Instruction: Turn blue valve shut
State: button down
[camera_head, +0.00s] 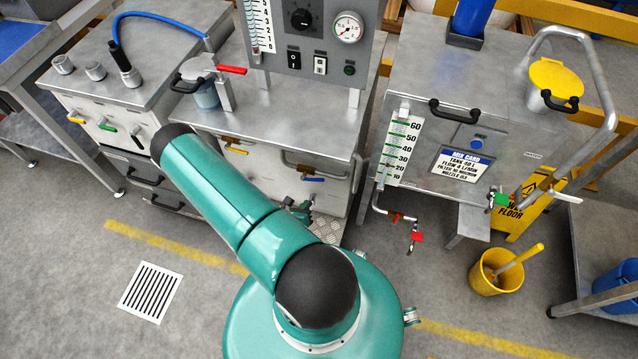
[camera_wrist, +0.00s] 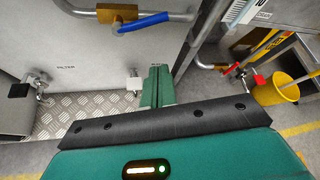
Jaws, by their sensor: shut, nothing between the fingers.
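The blue valve has a blue lever handle (camera_wrist: 143,23) on a brass body (camera_wrist: 117,13), set in a grey pipe at the top of the wrist view. The lever lies roughly along the pipe, slightly tilted. In the head view the blue lever (camera_head: 314,180) shows small on the front of the middle steel cabinet. My gripper (camera_wrist: 157,72) has its green fingers together and empty. In the wrist view it appears below the blue lever and a little right, with a visible gap and no contact. In the head view my arm hides part of this area.
A yellow-handled valve (camera_head: 236,151) sits left on the same cabinet (camera_head: 290,125). A red-handled valve (camera_head: 416,236) hangs on a pipe to the right. A yellow bucket (camera_head: 497,271) stands on the floor. Floor in front is clear around a drain grate (camera_head: 150,292).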

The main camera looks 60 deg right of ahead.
aim_at(315, 180)
jog(key=d+f, duration=0.2)
jog(key=d, duration=0.7)
jog(key=shift+w+d, duration=0.15)
